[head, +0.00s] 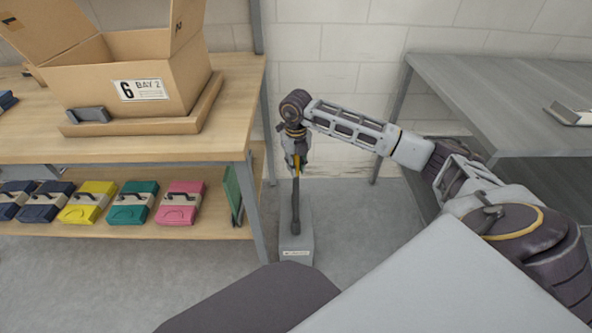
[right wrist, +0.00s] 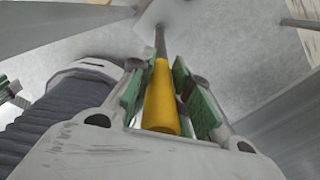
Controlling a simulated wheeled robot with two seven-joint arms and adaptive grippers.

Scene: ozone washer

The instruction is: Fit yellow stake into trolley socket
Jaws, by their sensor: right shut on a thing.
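My right gripper (head: 296,158) points down between the wooden shelf unit and the grey table. In the right wrist view its green-padded fingers (right wrist: 161,75) are shut on the yellow stake (right wrist: 162,105), one pad on each side. Only a little yellow (head: 297,163) shows in the head view. A thin grey rod (head: 295,207) runs down in line below the stake to a grey block (head: 296,240) with a label on the floor. I cannot tell whether rod and stake are one piece. No trolley socket can be made out for certain. My left gripper is out of view.
The wooden shelf unit (head: 215,145) stands close on the left, with an open cardboard box (head: 125,75) on top and several coloured cases (head: 132,203) below. The grey table (head: 500,95) is at right. A block wall is behind; floor around the grey block is clear.

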